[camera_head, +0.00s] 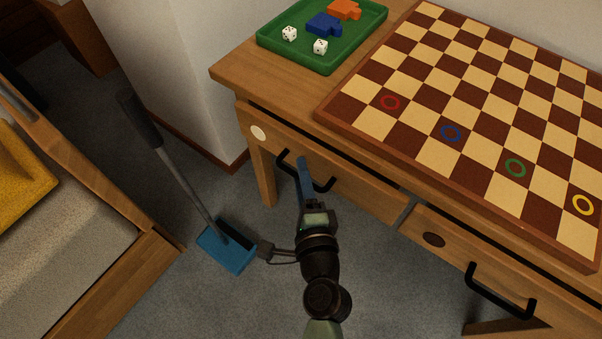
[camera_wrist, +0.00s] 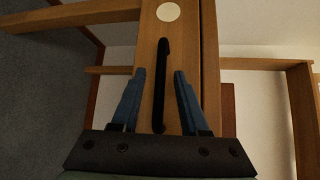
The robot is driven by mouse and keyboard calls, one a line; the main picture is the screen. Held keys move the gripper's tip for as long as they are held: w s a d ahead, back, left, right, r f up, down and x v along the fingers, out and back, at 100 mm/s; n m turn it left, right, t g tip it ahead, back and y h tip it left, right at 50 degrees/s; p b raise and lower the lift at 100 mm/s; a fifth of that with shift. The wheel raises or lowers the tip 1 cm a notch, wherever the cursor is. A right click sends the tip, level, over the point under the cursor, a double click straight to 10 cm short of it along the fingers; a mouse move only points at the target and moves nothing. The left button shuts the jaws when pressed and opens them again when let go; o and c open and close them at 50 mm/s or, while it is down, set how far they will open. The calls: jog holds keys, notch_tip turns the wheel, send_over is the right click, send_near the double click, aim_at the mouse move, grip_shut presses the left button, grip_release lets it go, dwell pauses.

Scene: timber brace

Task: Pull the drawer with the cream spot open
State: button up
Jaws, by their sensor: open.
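The drawer with the cream spot (camera_head: 258,133) is the left one in the front of the wooden table (camera_head: 228,78). Its face sits close to the table front, with a dark gap along its top edge. Its black bar handle (camera_head: 322,187) is partly hidden by my gripper (camera_head: 302,160). In the wrist view the cream spot (camera_wrist: 168,12) is at the top and the handle (camera_wrist: 162,75) runs lengthwise between the two blue fingers of my gripper (camera_wrist: 159,75). The fingers are open, one on each side of the handle. Contact with the handle cannot be told.
A second drawer with a dark brown spot (camera_head: 433,240) and a black handle (camera_head: 500,291) is at the right. A checkered board (camera_head: 470,90) and a green tray (camera_head: 340,58) lie on top. A blue dustpan (camera_head: 226,247) stands on the floor at left.

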jog(key=shift+w, duration=0.15)
grip_shut()
dwell(1.4)
